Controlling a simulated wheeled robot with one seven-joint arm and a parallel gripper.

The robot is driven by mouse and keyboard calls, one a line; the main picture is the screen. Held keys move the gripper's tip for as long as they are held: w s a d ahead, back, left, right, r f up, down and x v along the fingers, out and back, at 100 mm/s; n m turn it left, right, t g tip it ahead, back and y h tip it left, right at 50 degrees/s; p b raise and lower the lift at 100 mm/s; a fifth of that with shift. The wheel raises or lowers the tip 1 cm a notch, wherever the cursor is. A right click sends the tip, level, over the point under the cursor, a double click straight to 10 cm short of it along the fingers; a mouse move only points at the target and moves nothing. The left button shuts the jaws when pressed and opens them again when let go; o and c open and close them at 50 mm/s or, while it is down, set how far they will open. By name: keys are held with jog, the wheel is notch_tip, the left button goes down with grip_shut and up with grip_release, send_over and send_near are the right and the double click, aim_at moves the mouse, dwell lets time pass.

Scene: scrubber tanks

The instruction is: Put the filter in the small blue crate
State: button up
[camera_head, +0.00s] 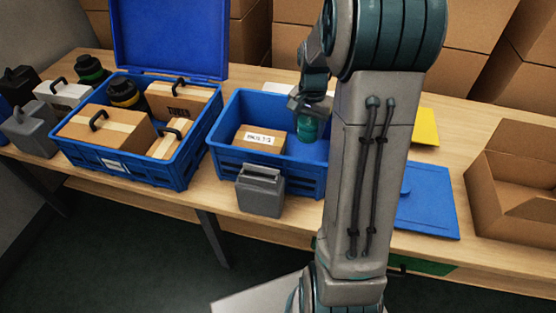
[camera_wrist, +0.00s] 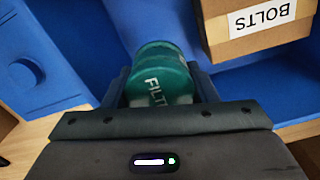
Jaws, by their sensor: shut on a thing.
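The filter is a green-teal cylinder (camera_head: 308,128) with "FILT" lettering visible in the wrist view (camera_wrist: 158,72). My gripper (camera_head: 308,104) is shut on it, with one finger on each side in the wrist view (camera_wrist: 160,88). The gripper holds the filter over or inside the right part of the middle blue crate (camera_head: 302,180), which looks like the smaller of the two crates. I cannot tell whether the filter touches the crate floor. My arm hides the crate's right end in the head view.
A cardboard box labelled BOLTS (camera_head: 260,139) sits in the crate's left part, also in the wrist view (camera_wrist: 260,40). A grey canister (camera_head: 260,192) stands against the front wall. A larger filled blue crate (camera_head: 118,165) is left; an open cardboard box (camera_head: 515,210) is right.

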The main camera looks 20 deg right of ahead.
notch_tip(320, 180, down, 11)
jog(key=shift+r+b, duration=0.1)
jog(key=shift+b, duration=0.35)
jog(key=shift+s, duration=0.1)
jog(key=shift+f, duration=0.2)
jog(key=o, duration=1)
jog(key=shift+c, duration=0.2)
